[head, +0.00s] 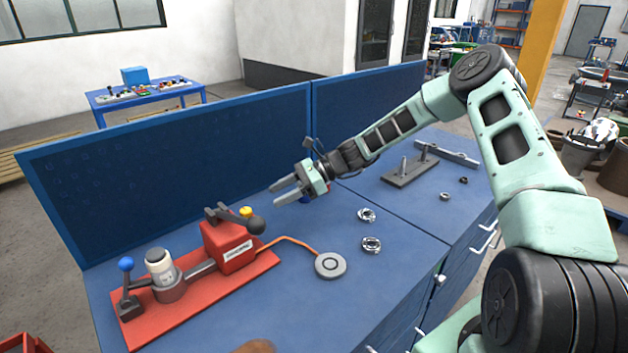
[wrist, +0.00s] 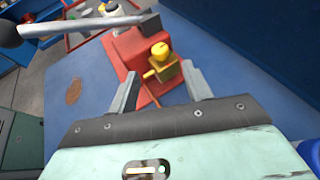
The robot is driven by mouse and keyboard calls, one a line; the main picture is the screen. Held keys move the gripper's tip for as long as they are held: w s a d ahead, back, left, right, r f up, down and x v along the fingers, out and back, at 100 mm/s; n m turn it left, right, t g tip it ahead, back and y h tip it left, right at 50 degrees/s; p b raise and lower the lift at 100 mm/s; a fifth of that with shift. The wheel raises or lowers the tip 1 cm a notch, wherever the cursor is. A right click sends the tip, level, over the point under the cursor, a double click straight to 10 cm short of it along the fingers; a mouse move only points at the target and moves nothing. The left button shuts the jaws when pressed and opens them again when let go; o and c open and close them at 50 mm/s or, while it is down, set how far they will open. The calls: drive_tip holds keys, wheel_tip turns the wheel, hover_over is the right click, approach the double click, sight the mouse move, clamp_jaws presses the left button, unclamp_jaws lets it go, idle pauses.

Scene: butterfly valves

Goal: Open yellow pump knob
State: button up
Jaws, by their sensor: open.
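The yellow knob (head: 246,211) sits on top of the red pump box (head: 228,246), beside a dark lever with a black ball end (head: 256,225). In the wrist view the yellow knob (wrist: 160,51) is on a brass-coloured fitting (wrist: 167,72) on the red box, between and beyond the fingertips. My gripper (head: 278,193) is open and empty, above the bench and up and to the right of the knob in the head view. Its two fingers also show in the wrist view (wrist: 160,88), apart from the knob. The wrist view does not show contact.
The red base plate (head: 205,308) also carries a grey cylinder and a blue-ball lever (head: 126,265). An orange hose runs to a round grey disc (head: 330,265). Metal rings (head: 371,244) lie nearby. A blue back panel (head: 180,165) stands behind.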

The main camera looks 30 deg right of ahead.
drive_tip(key=b+v, duration=0.2)
drive_tip(key=v, duration=0.7)
drive_tip(key=shift+w+r, duration=0.1)
